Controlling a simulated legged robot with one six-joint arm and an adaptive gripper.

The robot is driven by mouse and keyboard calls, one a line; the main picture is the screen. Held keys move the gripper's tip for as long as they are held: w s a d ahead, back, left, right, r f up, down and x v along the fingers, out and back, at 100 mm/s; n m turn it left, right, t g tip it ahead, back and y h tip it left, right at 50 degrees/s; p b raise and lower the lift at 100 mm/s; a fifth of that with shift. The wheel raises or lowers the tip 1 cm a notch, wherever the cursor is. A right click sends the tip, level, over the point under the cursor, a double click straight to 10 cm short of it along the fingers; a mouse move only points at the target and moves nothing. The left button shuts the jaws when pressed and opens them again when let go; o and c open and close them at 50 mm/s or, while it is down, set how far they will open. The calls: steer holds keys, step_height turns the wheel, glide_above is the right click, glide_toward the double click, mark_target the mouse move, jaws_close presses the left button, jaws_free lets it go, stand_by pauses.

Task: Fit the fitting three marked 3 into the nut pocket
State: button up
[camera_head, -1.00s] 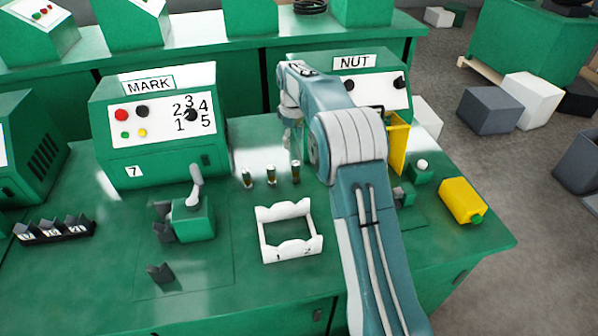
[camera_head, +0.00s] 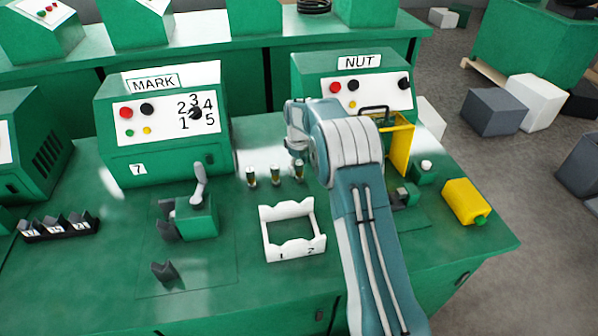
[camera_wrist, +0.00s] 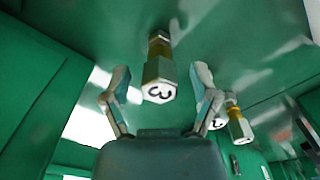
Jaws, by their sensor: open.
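Fitting three (camera_wrist: 158,82), with a white hex end marked 3 and a brass-coloured body, stands between my gripper's spread fingers in the wrist view. My gripper (camera_wrist: 160,76) is open, with a gap visible on both sides of the fitting. In the head view, the rightmost small fitting (camera_head: 299,171) stands right below my wrist; my fingers are hard to make out there. The machine labelled NUT (camera_head: 350,66) stands behind my arm at the right. Its yellow frame (camera_head: 401,150) partly shows beside the arm. I cannot make out the nut pocket itself.
Two more fittings (camera_head: 263,176) stand left of the rightmost one; one neighbour (camera_wrist: 238,124) shows close to my right finger. A white rack (camera_head: 283,255) marked 1 and 2 is in front. A lever device (camera_head: 197,215), the MARK machine (camera_head: 165,120) and a yellow bottle (camera_head: 465,201) stand around.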

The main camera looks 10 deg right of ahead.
mark_target(299, 162)
jaws_close()
steer(key=shift+r, duration=0.1)
steer(key=shift+r, duration=0.35)
step_height(299, 162, up, 2)
steer(key=shift+r, duration=0.1)
steer(key=s+a+r, duration=0.3)
steer(key=s+r, duration=0.7)
steer(key=s, duration=0.3)
steer(key=shift+s, duration=0.3)
